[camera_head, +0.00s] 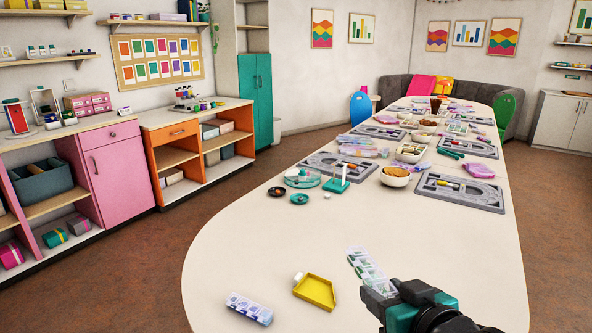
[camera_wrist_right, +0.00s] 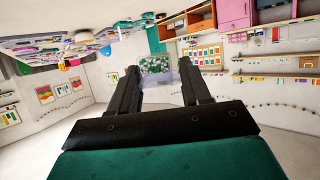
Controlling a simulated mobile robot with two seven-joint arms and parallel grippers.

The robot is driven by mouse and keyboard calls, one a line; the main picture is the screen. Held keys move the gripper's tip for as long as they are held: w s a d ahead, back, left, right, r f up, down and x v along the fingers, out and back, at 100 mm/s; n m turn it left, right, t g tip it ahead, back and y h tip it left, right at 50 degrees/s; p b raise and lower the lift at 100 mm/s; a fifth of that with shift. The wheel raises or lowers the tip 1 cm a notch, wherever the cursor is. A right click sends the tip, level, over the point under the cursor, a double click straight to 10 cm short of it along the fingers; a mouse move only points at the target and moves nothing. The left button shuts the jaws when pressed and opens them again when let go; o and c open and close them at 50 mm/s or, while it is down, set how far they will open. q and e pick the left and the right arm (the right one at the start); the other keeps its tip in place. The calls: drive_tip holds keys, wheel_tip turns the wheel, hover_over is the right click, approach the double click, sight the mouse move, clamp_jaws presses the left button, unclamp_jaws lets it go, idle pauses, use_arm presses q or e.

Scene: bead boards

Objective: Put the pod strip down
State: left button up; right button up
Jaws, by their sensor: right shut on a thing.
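The pod strip (camera_head: 366,269) is a clear strip of small lidded compartments with green contents. My right gripper (camera_head: 384,293) is shut on its near end and holds it tilted, seemingly above the near right part of the table. In the right wrist view the strip (camera_wrist_right: 156,66) shows between the fingertips of my right gripper (camera_wrist_right: 160,82). A second clear strip with pale purple contents (camera_head: 249,308) lies on the table at the near left. My left gripper is not in view.
The long cream table (camera_head: 235,250) has free room around the near middle. A yellow tray (camera_head: 316,291) lies left of my right gripper. Farther back are grey bead boards (camera_head: 459,193), a bowl (camera_head: 396,175) and a teal stand (camera_head: 336,184).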

drive_tip(key=s+d+m+h, duration=0.1)
drive_tip(key=s+d+f+h, duration=0.1)
drive_tip(key=s+d+m+h, duration=0.1)
drive_tip(key=shift+s+f+m+t, duration=0.25)
drive_tip(key=shift+f+m+t, duration=0.05)
drive_tip(key=w+a+f+n+g+y+b, duration=0.1)
drive_tip(key=w+a+f+n+y+b, duration=0.2)
drive_tip(key=w+a+n+y+b, duration=0.2)
drive_tip(key=shift+w+a+f+y+b, duration=0.15)
drive_tip(key=shift+w+f+y+b, duration=0.15)
drive_tip(key=shift+w+y+b, duration=0.25)
